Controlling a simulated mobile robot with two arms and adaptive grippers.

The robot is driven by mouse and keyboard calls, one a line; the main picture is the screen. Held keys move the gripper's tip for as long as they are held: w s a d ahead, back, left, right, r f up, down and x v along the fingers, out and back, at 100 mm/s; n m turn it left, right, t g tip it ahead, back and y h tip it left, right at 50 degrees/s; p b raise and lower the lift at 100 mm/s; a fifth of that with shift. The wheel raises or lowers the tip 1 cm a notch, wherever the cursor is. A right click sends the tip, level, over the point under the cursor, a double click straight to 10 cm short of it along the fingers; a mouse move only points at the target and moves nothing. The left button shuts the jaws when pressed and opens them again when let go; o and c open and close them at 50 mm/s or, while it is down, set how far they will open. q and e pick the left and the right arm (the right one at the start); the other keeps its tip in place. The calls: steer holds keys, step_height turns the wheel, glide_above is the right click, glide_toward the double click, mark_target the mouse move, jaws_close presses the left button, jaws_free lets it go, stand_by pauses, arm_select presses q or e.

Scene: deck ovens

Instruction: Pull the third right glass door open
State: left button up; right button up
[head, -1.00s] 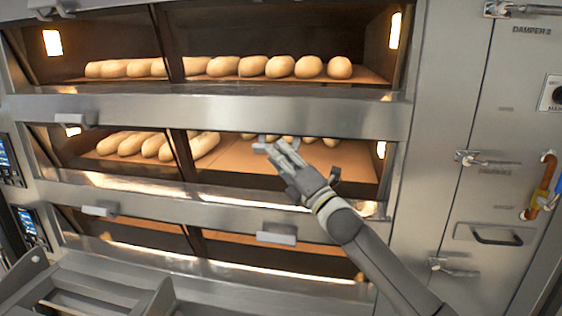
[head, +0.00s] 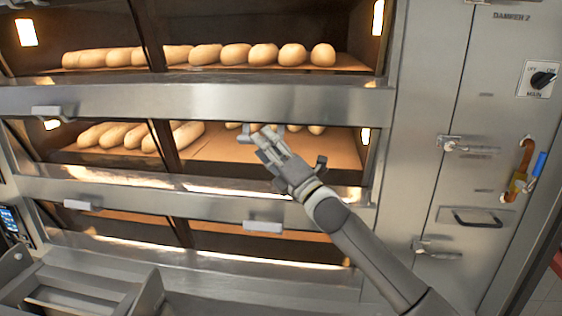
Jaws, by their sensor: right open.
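The deck oven has three decks in view, each split into a left and a right glass door. The middle deck's right glass door (head: 315,150) shows loaves on an orange-brown floor inside. The bottom right glass door (head: 290,248) has a grey bar handle (head: 262,227). Which one counts as the third I cannot tell. My right gripper (head: 261,135) is open, in front of the upper part of the middle right door. My left gripper is not in view.
Left-hand doors have grey handles on the middle deck (head: 52,112) and bottom deck (head: 82,205). A steel side panel (head: 405,150) with latches and a knob (head: 542,80) stands at the right. A metal frame (head: 75,290) is at the lower left.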

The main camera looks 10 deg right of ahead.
steer(key=v, duration=1.1)
steer(key=shift+s, duration=0.15)
steer(key=shift+f, duration=0.1)
